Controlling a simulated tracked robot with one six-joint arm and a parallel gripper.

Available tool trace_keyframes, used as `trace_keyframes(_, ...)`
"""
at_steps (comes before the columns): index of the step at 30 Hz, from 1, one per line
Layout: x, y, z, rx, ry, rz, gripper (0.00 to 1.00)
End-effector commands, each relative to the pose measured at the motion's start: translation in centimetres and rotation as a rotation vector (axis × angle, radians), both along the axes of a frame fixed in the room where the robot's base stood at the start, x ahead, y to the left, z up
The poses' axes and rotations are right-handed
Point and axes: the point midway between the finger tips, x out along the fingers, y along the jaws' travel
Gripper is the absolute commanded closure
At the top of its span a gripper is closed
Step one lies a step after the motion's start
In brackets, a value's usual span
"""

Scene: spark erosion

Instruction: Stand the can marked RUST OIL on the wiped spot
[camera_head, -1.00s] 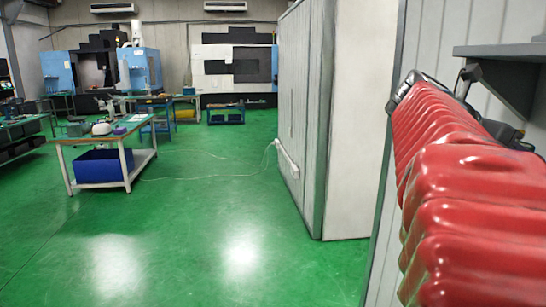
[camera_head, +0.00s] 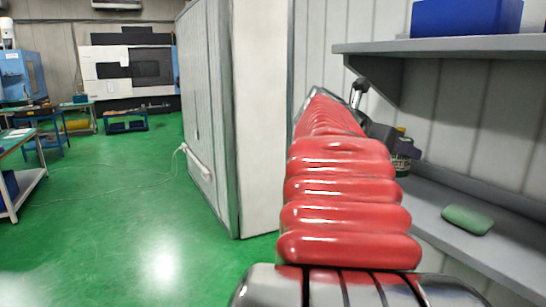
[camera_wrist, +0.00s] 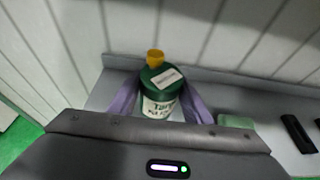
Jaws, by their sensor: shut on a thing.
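A green can (camera_wrist: 160,84) with a yellow cap and a pale label stands upright between the two purple fingers of my gripper (camera_wrist: 158,101) in the wrist view. My gripper is shut on it. In the head view the can (camera_head: 402,158) shows partly behind my red-sleeved arm, with only part of its label lettering in sight. In the wrist view the lettering is too blurred to read surely. The can is over the back part of a grey lower shelf (camera_head: 440,232); I cannot tell whether it touches it. I cannot make out a wiped spot.
A green block (camera_head: 468,219) lies on the lower shelf, right of the can. It also shows in the wrist view (camera_wrist: 236,122), with a black object (camera_wrist: 298,133) further right. An upper shelf (camera_head: 450,46) with a blue bin (camera_head: 465,18) overhangs. A pale cabinet (camera_head: 225,120) stands left.

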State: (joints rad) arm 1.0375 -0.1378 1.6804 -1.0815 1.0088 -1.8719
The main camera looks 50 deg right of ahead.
Motion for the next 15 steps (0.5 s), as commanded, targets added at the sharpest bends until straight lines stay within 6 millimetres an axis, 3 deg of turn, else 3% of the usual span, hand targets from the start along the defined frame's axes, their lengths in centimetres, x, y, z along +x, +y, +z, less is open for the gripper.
trace_keyframes(5, 0.0, 0.0, -0.5, 0.000, 0.001, 0.000, 0.90)
trace_keyframes(15, -0.2, -0.3, -3.9, -0.001, 0.001, 0.000, 0.90)
